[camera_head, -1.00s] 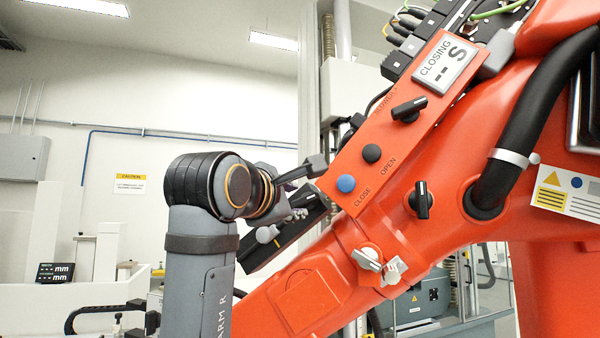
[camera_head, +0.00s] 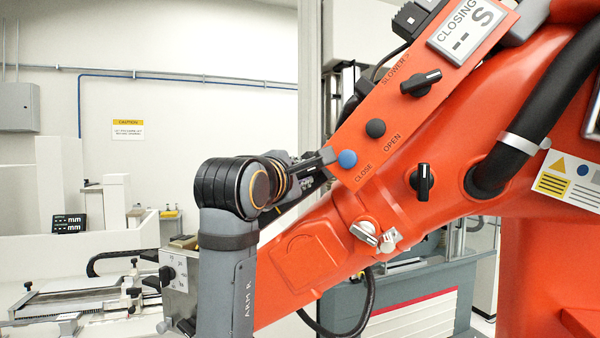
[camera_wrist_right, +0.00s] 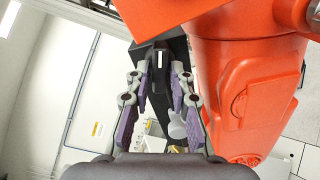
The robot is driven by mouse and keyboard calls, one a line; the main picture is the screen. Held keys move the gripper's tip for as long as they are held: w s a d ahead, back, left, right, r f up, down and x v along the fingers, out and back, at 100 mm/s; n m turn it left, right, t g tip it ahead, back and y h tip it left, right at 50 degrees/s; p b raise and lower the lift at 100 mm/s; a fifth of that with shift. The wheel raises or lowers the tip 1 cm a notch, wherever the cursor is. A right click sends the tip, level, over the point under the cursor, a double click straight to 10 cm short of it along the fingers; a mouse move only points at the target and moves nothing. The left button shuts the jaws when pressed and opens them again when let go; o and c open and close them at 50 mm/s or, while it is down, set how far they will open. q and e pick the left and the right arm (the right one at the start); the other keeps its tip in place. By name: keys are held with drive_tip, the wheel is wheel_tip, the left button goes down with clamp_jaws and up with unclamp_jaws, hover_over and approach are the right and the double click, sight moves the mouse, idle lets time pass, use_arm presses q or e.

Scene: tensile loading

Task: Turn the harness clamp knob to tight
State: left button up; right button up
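The big orange robot arm carries several knobs, and no label reads harness clamp. A black knob with a white pointer (camera_head: 423,182) sits beside the black hose (camera_head: 530,120) and its grey clamp band (camera_head: 517,144). A pale grey knob (camera_head: 364,232) sits lower on the arm, with a small whitish part (camera_head: 390,240) beside it. My right gripper (camera_head: 325,160) is near the left edge of the orange button panel, close to the blue button (camera_head: 347,159). My left gripper is out of view.
The panel has a black knob (camera_head: 421,83) and a black button (camera_head: 375,128) by the word OPEN. The display (camera_head: 470,30) reads CLOSING. A metal bench device (camera_head: 80,300) stands at lower left. A looped black cable (camera_head: 345,325) hangs below the orange arm.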

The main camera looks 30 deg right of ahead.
clamp_jaws()
drive_tip(key=shift+m, duration=1)
drive_tip(key=shift+o, duration=2.4)
unclamp_jaws()
drive_tip(key=shift+r, duration=0.1)
